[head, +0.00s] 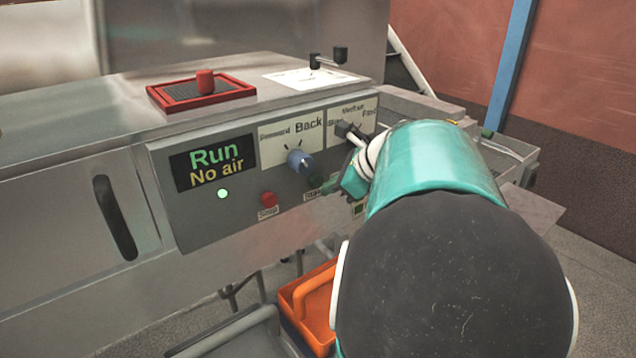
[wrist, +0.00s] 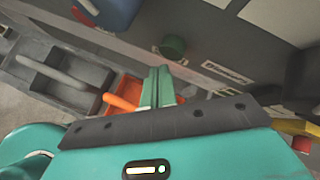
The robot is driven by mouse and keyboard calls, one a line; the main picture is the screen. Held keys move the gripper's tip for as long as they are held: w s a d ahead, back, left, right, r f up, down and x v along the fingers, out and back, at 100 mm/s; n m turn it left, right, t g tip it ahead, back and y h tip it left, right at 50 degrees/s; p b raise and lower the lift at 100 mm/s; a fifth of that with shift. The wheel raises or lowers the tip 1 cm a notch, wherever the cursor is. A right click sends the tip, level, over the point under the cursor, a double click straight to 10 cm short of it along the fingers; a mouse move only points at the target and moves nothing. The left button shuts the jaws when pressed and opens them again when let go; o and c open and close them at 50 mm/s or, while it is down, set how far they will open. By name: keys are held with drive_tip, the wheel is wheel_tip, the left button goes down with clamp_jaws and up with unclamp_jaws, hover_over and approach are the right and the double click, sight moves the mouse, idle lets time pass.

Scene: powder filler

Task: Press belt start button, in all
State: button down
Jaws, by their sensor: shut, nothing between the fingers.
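The grey control panel (head: 235,215) shows a display reading "Run" and "No air" with a lit green lamp (head: 222,193) below. A dark green button (head: 316,181) sits right of a red button (head: 268,199); the label under the green one is partly hidden, seemingly "Start". The green button also shows in the wrist view (wrist: 172,46), just beyond my fingertips. My gripper (wrist: 158,70) is shut and empty, pointing at the panel near that button. Whether the tips touch it I cannot tell; a small gap seems to show. My arm covers the panel's right end in the head view.
A blue knob (head: 299,161) is above the buttons, and a black-handled selector (head: 350,132) is near my arm. A red-framed tray (head: 200,93) lies on the machine top. An orange bin (head: 300,290) and grey bins (wrist: 70,88) are below the panel.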

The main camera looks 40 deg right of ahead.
drive_tip(key=shift+s, duration=0.1)
drive_tip(key=s, duration=0.4)
drive_tip(key=shift+s+a, duration=0.3)
drive_tip(key=shift+s, duration=0.1)
drive_tip(key=shift+a, duration=0.1)
idle(0.7)
